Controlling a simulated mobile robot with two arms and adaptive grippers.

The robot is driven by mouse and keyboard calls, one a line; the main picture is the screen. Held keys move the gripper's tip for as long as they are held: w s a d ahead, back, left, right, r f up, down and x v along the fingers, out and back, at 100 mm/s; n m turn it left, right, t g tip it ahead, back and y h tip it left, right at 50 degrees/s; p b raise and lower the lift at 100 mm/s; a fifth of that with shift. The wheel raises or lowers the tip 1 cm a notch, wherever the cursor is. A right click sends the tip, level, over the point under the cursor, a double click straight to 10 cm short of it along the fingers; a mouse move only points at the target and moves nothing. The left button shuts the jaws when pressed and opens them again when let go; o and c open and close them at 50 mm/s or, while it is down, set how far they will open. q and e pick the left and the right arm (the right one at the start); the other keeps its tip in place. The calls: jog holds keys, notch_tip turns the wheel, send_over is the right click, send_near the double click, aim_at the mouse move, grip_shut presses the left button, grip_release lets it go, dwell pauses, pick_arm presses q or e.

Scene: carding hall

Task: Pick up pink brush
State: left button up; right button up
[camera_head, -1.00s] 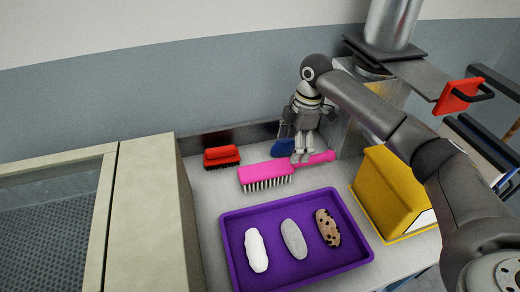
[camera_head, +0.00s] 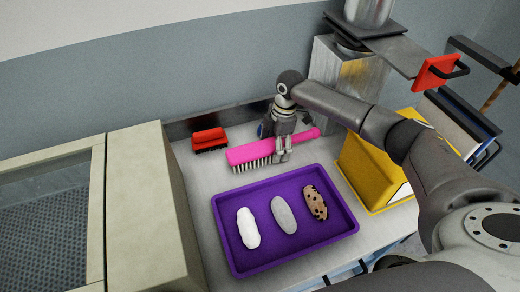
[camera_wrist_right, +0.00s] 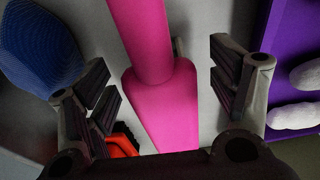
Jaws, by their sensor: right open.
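The pink brush (camera_head: 252,153) lies on the grey worktop behind the purple tray, bristles facing the front, its handle pointing right. My right gripper (camera_head: 281,156) is over the brush where the head meets the handle. In the right wrist view the pink brush (camera_wrist_right: 158,85) runs between the two open fingers of my right gripper (camera_wrist_right: 160,85), with a gap visible on both sides. The gripper hides part of the brush in the head view. My left gripper is not in view.
A purple tray (camera_head: 240,262) with several oblong pieces lies in front. A red brush (camera_head: 208,139) stands at left, a blue object (camera_wrist_right: 40,45) beside the gripper. A yellow box (camera_head: 368,170) stands right, a metal block (camera_head: 345,75) behind. A beige machine (camera_head: 150,215) borders the left.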

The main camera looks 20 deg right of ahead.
aim_at(273, 143)
jog(key=shift+f, duration=0.2)
jog(key=shift+w, duration=0.1)
jog(key=c, duration=1.4)
jog(key=shift+o, duration=0.2)
jog(key=shift+r, duration=0.1)
jog(key=shift+r+p, duration=0.35)
jog(key=shift+p, duration=0.1)
notch_tip(273, 143, up, 3)
jog(key=p, duration=0.3)
jog(key=s+a+r+p, duration=0.3)
jog(key=s+r+p, duration=0.5)
jog(key=s, duration=0.5)
jog(key=shift+s+a+r+p, duration=0.15)
jog(key=shift+s+r+p, duration=0.2)
jog(key=shift+r, duration=0.25)
